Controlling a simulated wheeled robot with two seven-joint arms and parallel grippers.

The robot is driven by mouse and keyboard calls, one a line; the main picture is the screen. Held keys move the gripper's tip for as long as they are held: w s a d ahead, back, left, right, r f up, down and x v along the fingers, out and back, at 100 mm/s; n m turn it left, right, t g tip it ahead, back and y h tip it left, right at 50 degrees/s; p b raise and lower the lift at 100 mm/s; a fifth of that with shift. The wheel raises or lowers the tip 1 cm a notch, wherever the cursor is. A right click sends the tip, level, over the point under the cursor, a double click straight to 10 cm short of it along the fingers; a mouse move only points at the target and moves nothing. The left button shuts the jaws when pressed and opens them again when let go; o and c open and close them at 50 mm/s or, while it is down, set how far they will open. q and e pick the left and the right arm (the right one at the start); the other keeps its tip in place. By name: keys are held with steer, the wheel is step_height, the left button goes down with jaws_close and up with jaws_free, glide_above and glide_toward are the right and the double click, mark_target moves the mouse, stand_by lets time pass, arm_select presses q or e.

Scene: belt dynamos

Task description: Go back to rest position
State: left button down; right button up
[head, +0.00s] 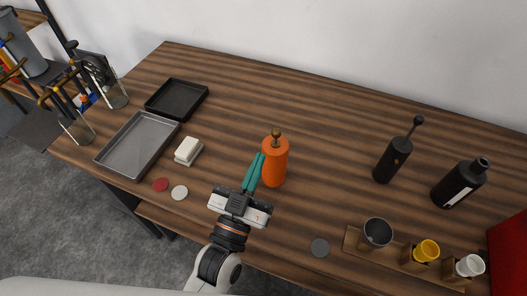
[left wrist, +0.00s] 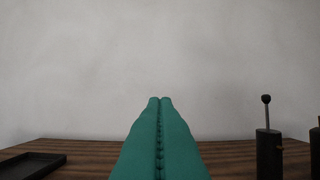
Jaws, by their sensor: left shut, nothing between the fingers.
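My left gripper (head: 256,166) shows in the head view above the front of the wooden table, just left of an orange bottle (head: 273,163) with a dark knob on top. Its teal fingers are closed together and empty. In the left wrist view the same fingers (left wrist: 160,101) are pressed together and point at the white wall. I cannot tell whether they touch the orange bottle. My right gripper does not show in either view.
The table (head: 310,120) holds a grey tray (head: 118,133), a black tray (head: 190,112), a white block (head: 188,150) and discs on the left. A black grinder (head: 393,160), a black bottle (head: 459,184) and a cup rack (head: 352,238) stand right. The table's back middle is clear.

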arm_select(q)
steer(key=shift+s, duration=0.3)
steer(key=shift+f, duration=0.1)
